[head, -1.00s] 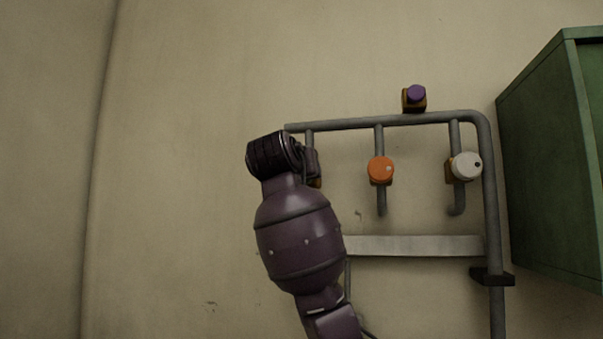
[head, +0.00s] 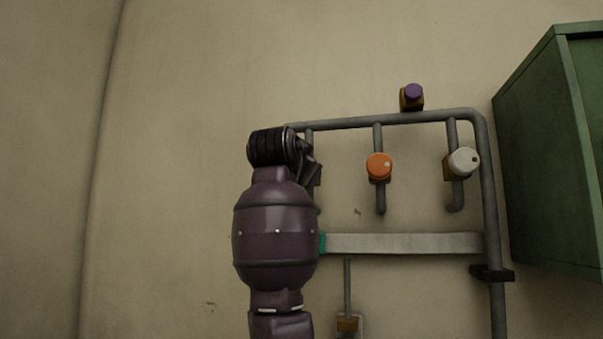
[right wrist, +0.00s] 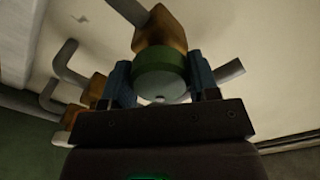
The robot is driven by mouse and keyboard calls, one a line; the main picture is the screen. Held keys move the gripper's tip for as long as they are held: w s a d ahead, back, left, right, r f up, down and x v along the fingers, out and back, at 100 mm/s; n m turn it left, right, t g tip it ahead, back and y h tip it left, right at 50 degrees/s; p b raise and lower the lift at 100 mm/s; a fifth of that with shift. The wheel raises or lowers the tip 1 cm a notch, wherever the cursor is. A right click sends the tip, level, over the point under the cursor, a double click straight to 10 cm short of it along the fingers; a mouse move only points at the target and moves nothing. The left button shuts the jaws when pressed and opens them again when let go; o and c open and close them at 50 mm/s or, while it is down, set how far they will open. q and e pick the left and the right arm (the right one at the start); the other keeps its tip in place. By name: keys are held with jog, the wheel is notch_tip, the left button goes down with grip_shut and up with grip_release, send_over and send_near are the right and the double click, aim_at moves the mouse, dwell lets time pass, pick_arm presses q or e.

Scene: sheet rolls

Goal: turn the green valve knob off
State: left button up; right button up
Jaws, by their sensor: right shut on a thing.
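The green valve knob (right wrist: 160,72) sits on a brass valve body (right wrist: 162,30) in the right wrist view. My right gripper (right wrist: 160,84) is shut on it, with one blue finger on each side of the knob. In the head view, my right gripper (head: 313,172) is at the leftmost short pipe of the rack, and my wrist and hand hide the green knob there. My left gripper is in neither view.
An orange knob (head: 379,166) and a white knob (head: 462,161) are on pipes to the right. A purple knob (head: 413,91) is above the top pipe. A grey bar (head: 405,243) runs below. A green cabinet (head: 540,160) stands right. The wall at left is bare.

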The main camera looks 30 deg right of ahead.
pick_arm(q)
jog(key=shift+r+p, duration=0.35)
jog(key=shift+p, duration=0.05)
pick_arm(e)
jog(key=m, duration=0.6)
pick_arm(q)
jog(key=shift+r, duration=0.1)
pick_arm(e)
jog(key=shift+m, duration=1.1)
pick_arm(q)
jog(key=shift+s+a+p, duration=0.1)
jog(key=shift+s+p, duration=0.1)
jog(key=shift+p, duration=0.1)
pick_arm(e)
jog(key=shift+m, duration=0.6)
jog(key=shift+f, duration=0.1)
jog(key=o, duration=0.9)
jog(key=shift+s, duration=0.1)
jog(key=shift+a, duration=0.1)
pick_arm(q)
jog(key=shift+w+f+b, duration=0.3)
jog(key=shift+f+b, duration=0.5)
jog(key=shift+b, duration=0.35)
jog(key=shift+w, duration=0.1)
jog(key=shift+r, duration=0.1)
pick_arm(e)
jog(key=v, duration=1)
jog(key=shift+s+a, duration=0.2)
